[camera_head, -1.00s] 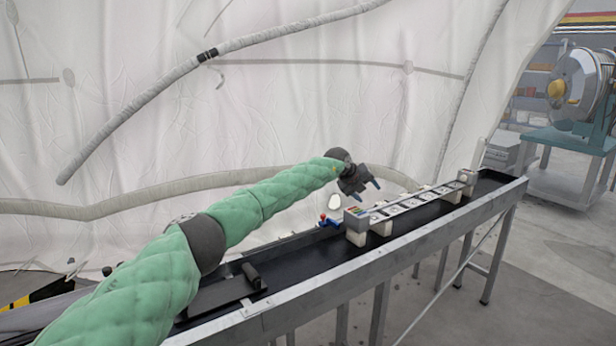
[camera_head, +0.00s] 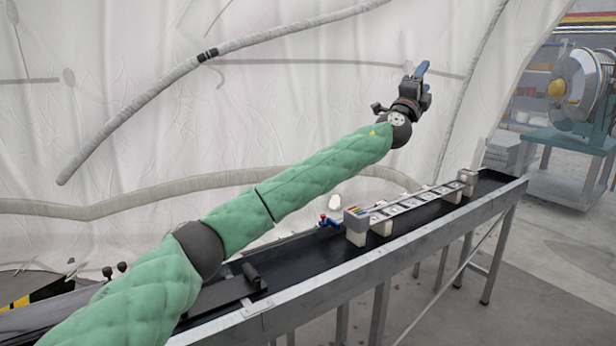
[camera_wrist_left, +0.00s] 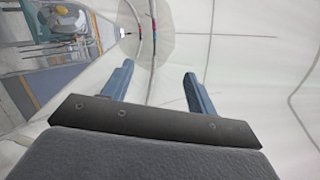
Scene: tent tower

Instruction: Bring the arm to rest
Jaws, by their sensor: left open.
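My left arm, in a green padded sleeve, reaches from the lower left up across the head view. My left gripper (camera_head: 421,72) is raised above the bench, with its blue fingers pointing up in front of the white tent wall. In the left wrist view the two blue fingers of the left gripper (camera_wrist_left: 158,85) stand apart with nothing between them. The gripper touches nothing. My right gripper does not show in either view.
A long metal-framed bench (camera_head: 420,252) with a black top runs below the arm. The white tent wall (camera_head: 270,110) stands behind. A drum machine (camera_head: 580,88) is at the far right.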

